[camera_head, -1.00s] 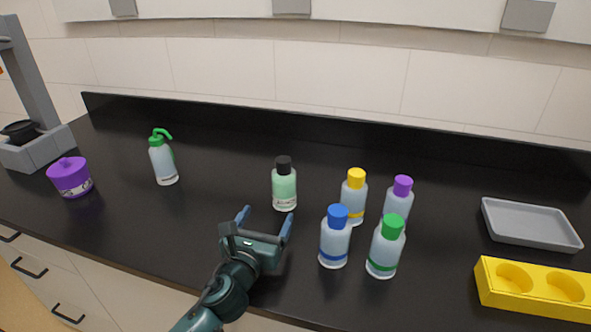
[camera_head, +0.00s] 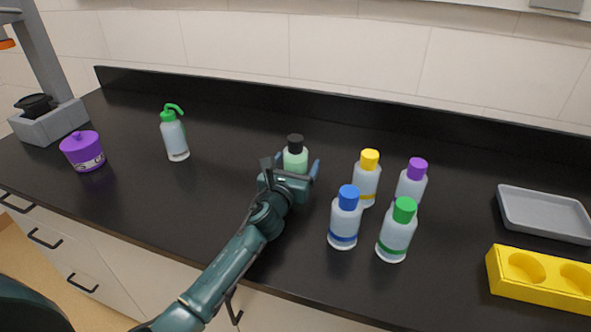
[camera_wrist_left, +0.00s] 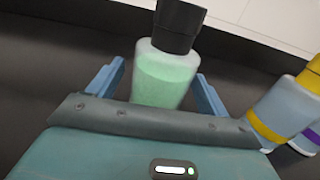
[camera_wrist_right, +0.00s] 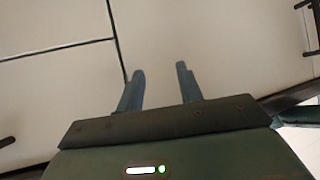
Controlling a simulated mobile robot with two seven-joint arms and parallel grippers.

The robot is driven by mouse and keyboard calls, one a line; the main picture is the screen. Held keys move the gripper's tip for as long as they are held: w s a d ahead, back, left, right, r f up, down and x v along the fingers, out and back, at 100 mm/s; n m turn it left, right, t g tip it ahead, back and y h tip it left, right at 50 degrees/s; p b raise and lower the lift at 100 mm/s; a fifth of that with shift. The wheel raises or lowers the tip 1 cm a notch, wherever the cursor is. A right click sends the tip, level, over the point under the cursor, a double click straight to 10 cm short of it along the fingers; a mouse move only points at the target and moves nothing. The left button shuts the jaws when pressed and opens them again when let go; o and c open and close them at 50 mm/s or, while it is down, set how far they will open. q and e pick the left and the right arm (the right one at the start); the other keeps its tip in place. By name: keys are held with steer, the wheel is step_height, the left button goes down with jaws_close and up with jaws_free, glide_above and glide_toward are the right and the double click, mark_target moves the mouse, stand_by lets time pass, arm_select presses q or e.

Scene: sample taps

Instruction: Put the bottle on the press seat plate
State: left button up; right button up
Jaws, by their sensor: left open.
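The bottle (camera_head: 295,159) with pale green liquid and a black cap stands upright on the black counter. My left gripper (camera_head: 296,166) is open, with one finger on each side of this bottle. In the left wrist view the bottle (camera_wrist_left: 164,75) is between the two fingers, with gaps visible on both sides. Its lower part is hidden behind the gripper. A grey stand (camera_head: 48,121) with a column and a black round part (camera_head: 35,105) is at the far left; I cannot clearly make out a seat plate. My right gripper (camera_wrist_right: 161,75) is open and empty before pale cabinet fronts.
Bottles with yellow (camera_head: 367,180), purple (camera_head: 411,184), blue (camera_head: 345,222) and green (camera_head: 396,235) caps stand close on the right. A grey tray (camera_head: 545,214) and yellow rack (camera_head: 540,279) lie farther right. A green-topped squeeze bottle (camera_head: 174,137) and purple pot (camera_head: 83,151) stand left.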

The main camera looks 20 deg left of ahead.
arm_select(q)
steer(key=shift+w, duration=1.05)
steer(key=c, duration=1.2)
steer(key=shift+r, duration=0.15)
steer(key=shift+c, duration=0.6)
